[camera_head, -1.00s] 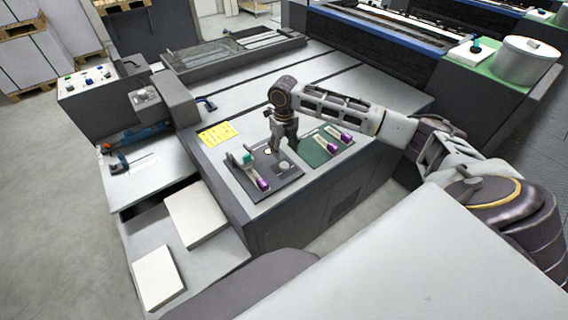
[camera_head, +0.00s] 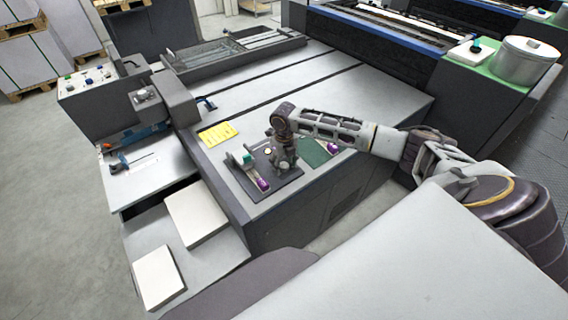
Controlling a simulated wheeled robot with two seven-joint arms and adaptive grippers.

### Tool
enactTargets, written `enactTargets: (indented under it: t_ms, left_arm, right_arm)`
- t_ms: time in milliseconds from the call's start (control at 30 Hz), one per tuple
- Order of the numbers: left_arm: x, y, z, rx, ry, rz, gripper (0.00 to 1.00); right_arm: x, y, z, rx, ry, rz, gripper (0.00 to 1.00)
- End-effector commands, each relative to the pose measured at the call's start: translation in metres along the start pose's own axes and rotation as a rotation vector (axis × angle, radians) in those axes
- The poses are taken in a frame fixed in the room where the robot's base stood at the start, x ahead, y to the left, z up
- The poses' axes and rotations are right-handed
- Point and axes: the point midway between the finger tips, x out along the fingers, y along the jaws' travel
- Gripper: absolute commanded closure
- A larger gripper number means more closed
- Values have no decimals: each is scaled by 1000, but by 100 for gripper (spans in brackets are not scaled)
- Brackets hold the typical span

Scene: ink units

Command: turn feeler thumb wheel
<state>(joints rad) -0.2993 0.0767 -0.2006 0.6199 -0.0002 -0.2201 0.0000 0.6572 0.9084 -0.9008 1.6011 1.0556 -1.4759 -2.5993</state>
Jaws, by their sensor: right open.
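A dark control panel (camera_head: 287,179) lies on the front top of the grey machine. It bears a teal knob (camera_head: 247,159), a purple-ended lever (camera_head: 262,184) and a small pale round part (camera_head: 268,152). I cannot tell which small part is the feeler thumb wheel; it may be hidden by my gripper. My right gripper (camera_head: 284,167) points down low over the right part of this panel. Its jaws are open, and nothing shows between them. I cannot tell if the fingertips touch anything. My left gripper is not in view.
A green panel (camera_head: 313,152) with a purple-ended lever (camera_head: 333,148) lies right of my gripper, partly behind my arm. A yellow label (camera_head: 217,134) lies behind the dark panel. A button box (camera_head: 88,82) stands at the left. The machine top behind is largely clear.

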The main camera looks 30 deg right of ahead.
Motion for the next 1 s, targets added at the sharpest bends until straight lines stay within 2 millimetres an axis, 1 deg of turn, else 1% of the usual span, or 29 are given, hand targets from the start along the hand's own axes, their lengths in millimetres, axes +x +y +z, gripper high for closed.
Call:
enactTargets:
  t_ms: [100,133,400,467,500,733,1000]
  left_arm:
    - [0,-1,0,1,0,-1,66]
    - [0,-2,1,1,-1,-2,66]
    - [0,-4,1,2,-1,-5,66]
    - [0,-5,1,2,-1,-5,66]
    - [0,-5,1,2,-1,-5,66]
    - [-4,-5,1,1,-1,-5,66]
    - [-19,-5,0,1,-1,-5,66]
  right_arm:
    - [0,0,0,0,0,0,44]
    - [0,0,0,0,0,0,46]
    - [0,0,0,0,0,0,81]
    - [0,0,0,0,0,0,89]
    - [0,0,0,0,0,0,91]
    - [-1,0,0,18,0,1,91]
    - [-3,0,0,98,0,1,91]
